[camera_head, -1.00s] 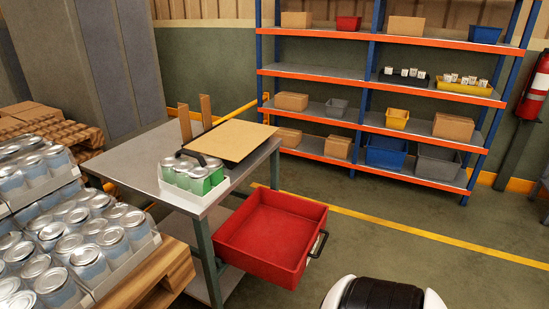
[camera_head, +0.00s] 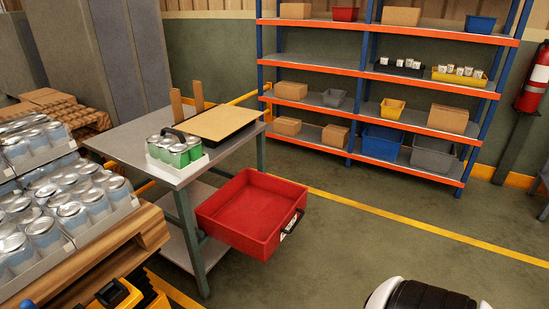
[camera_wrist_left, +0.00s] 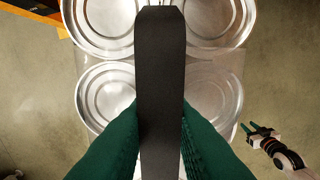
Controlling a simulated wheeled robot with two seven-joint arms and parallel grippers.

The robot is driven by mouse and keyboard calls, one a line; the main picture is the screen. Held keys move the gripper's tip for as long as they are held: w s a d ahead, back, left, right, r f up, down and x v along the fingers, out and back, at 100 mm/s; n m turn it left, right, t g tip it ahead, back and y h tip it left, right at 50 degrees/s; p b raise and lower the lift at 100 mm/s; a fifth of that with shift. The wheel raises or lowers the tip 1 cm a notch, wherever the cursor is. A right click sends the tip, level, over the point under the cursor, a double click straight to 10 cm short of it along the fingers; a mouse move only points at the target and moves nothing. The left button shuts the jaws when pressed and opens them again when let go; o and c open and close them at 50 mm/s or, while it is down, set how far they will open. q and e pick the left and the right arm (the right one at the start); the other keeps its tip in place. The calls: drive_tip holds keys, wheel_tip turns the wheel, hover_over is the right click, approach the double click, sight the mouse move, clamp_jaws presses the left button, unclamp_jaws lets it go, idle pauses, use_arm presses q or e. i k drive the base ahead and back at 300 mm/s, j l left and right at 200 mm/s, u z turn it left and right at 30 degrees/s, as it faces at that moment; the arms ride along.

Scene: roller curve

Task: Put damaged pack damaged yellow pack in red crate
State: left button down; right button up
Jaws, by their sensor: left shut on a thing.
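The red crate (camera_head: 240,240) hangs open at the side of the grey table in the head view, and its visible floor is empty. My left gripper (camera_wrist_left: 160,105) shows only in the left wrist view. Its green fingers are shut on a black handle (camera_wrist_left: 161,60) over a pack of cans with silver lids (camera_wrist_left: 100,25). The pack's sides and any yellow colour or damage are hidden; bare floor shows around it. My right gripper (camera_wrist_left: 260,131) is small at the right of that view, its green fingers apart and empty.
The grey table (camera_head: 130,145) holds a pack of green cans (camera_head: 180,153) and a tan board (camera_head: 220,122). Trays of cans (camera_head: 70,215) stand on a pallet at left. A yellow and black object (camera_head: 120,295) is at bottom left. Open floor lies right of the crate.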

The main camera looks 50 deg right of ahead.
sight(252, 220)
drive_tip(key=z, duration=1.6)
drive_tip(key=i+z, duration=0.2)
drive_tip(key=z, duration=0.15)
drive_tip(key=i+z, duration=0.2)
drive_tip(key=z, duration=0.15)
drive_tip(key=i+j+z, duration=0.1)
drive_tip(key=z, duration=0.25)
drive_tip(key=i+j, duration=0.15)
drive_tip(key=i, duration=0.25)
drive_tip(key=i+j, duration=0.2)
drive_tip(key=i, duration=0.2)
drive_tip(key=i+j, duration=0.15)
drive_tip(key=i, duration=0.3)
drive_tip(key=i+j, duration=0.2)
drive_tip(key=i, duration=0.2)
drive_tip(key=i+u, duration=0.2)
drive_tip(key=i, duration=0.35)
drive_tip(key=i+l+u, duration=0.2)
drive_tip(key=i, duration=0.3)
drive_tip(key=u, duration=2.05)
